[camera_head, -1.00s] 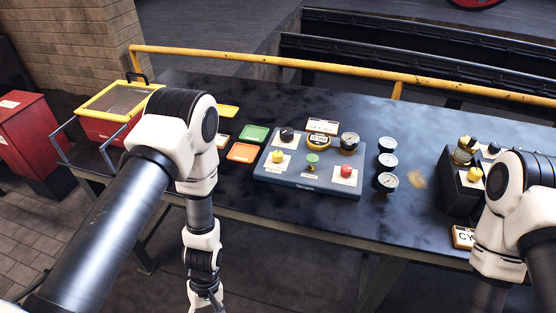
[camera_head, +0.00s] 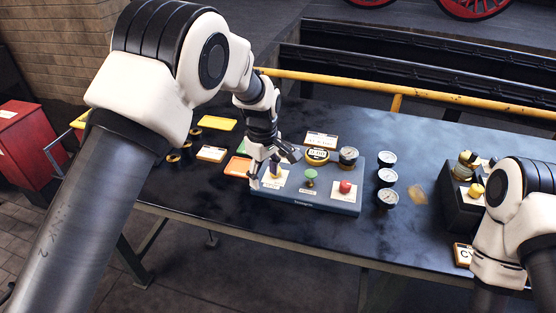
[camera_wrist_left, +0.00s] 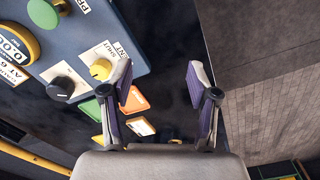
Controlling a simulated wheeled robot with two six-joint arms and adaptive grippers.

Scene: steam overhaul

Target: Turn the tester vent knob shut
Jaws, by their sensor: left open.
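The grey-blue tester panel (camera_head: 327,206) lies on the dark bench. Its yellow knob (camera_head: 276,175) sits on a white plate at the near left; in the left wrist view the yellow knob (camera_wrist_left: 101,69) stands beside lettering that reads SHUT and part of a word ending in NT. A black knob (camera_wrist_left: 61,88) is next to it, mostly hidden by my arm in the head view. My left gripper (camera_head: 268,172) is open above the panel's left end. In the wrist view its open fingers (camera_wrist_left: 160,78) are empty, the left finger close beside the yellow knob. My right gripper is out of view.
A green knob (camera_head: 310,176), a red knob (camera_head: 345,187) and a gauge (camera_head: 348,154) share the panel. Loose gauges (camera_head: 388,177) stand to its right. Cards, including an orange one (camera_head: 237,167), lie left. A yellow rail (camera_head: 430,84) runs behind the bench.

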